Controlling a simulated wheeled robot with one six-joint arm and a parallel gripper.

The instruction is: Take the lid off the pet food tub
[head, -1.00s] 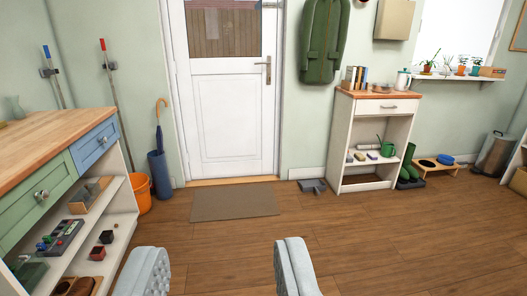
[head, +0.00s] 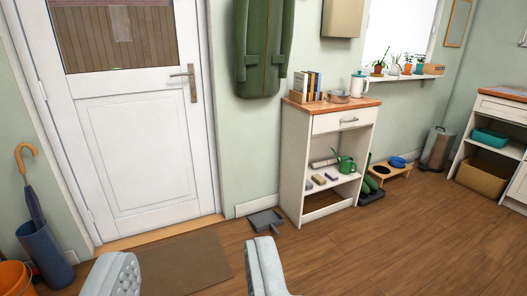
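My gripper (head: 188,265) is open and empty, its two pale grey ribbed fingers wide apart at the bottom of the view. I cannot make out a sure pet food tub. A tall brownish-grey cylindrical bin (head: 436,150) with a dark top stands on the floor at the far right wall, well away from my gripper. I cannot tell if it is the tub. A low wooden feeding stand (head: 390,172) with a blue bowl (head: 398,161) is beside it.
A white cabinet (head: 325,122) with books and a pitcher stands right of the door (head: 130,130). A dustpan (head: 265,220) and doormat (head: 184,262) lie on the floor. Shelving (head: 494,150) with a teal box stands far right. The wooden floor at centre right is clear.

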